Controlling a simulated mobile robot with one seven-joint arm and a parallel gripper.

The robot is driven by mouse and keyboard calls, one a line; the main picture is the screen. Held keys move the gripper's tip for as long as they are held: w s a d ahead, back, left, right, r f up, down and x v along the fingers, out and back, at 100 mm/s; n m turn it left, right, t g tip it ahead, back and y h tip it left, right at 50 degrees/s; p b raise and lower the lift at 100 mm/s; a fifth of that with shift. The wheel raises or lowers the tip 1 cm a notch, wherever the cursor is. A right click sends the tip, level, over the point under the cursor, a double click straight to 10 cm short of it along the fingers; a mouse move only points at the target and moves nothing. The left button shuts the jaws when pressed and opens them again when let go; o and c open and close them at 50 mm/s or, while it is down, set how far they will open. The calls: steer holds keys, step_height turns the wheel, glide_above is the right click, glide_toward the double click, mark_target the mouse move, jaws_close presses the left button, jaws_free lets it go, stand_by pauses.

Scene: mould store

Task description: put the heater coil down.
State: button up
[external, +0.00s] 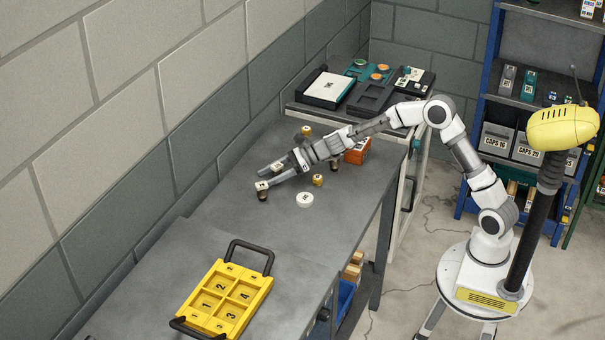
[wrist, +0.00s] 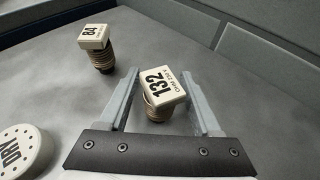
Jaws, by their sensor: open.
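A heater coil with a pale cap marked 132 (wrist: 163,84) stands on the grey bench between the fingers of my gripper (wrist: 166,100). My gripper is open, with a finger on each side of the coil; I see a gap at the left finger and cannot tell whether the right finger touches. In the external view my gripper (external: 280,174) is low over the bench, and this coil's cap (external: 277,166) shows beside the fingers. A second coil, marked 84 (wrist: 95,37), stands apart, farther out to the left; it also shows in the external view (external: 262,190).
A white round DRY tub (wrist: 18,148) sits left of my gripper. A yellow tray (external: 257,291) with numbered compartments lies nearer the front. Small brass-coloured pieces (external: 317,180) and an orange box (external: 357,151) stand near my arm. The wall runs along the bench's back.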

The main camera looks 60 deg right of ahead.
mark_target(281, 168)
steer(key=shift+r, duration=0.25)
steer(key=p+v, duration=0.1)
steer(key=v, duration=0.3)
steer(key=shift+s+d+r, duration=0.15)
steer(key=shift+d, duration=0.05)
step_height(281, 168, up, 7)
steer(key=p, duration=0.3)
steer(key=shift+s+p, duration=0.25)
steer(key=shift+p, duration=0.05)
steer(key=shift+d, duration=0.1)
